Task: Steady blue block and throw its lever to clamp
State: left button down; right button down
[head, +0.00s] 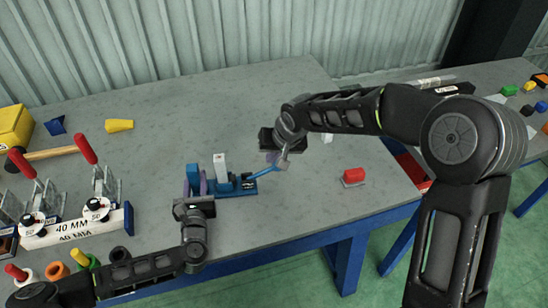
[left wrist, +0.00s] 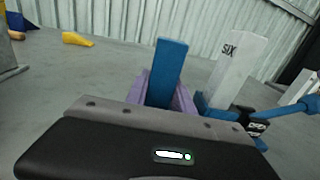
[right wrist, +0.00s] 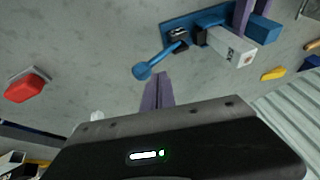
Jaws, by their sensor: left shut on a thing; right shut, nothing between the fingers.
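The blue block (head: 193,174) stands upright at the left end of a blue fixture (head: 238,189); it also shows in the left wrist view (left wrist: 168,72). My left gripper (head: 195,188) is shut on it, with a purple finger on either side. A white upright block marked SIX (head: 220,166) stands beside it. The blue lever (head: 266,172) sticks out to the right of the fixture, and its round end shows in the right wrist view (right wrist: 142,71). My right gripper (head: 273,158) is shut and empty beside the lever's end; I cannot tell whether they touch.
A red block (head: 354,175) lies to the right on the grey table (head: 140,160). Toggle clamps with red handles and a 40 MM block (head: 90,228) stand at the left. A yellow piece (head: 119,125) lies at the back left. The table's middle back is clear.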

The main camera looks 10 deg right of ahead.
jog(key=v, duration=1.2)
jog(key=shift+w+a+r, duration=0.15)
jog(key=shift+w+a, duration=0.05)
jog(key=shift+w, duration=0.05)
pick_arm(q)
jog(key=c, duration=0.8)
grip_release()
jog(key=shift+o, duration=0.2)
jog(key=shift+s, duration=0.15)
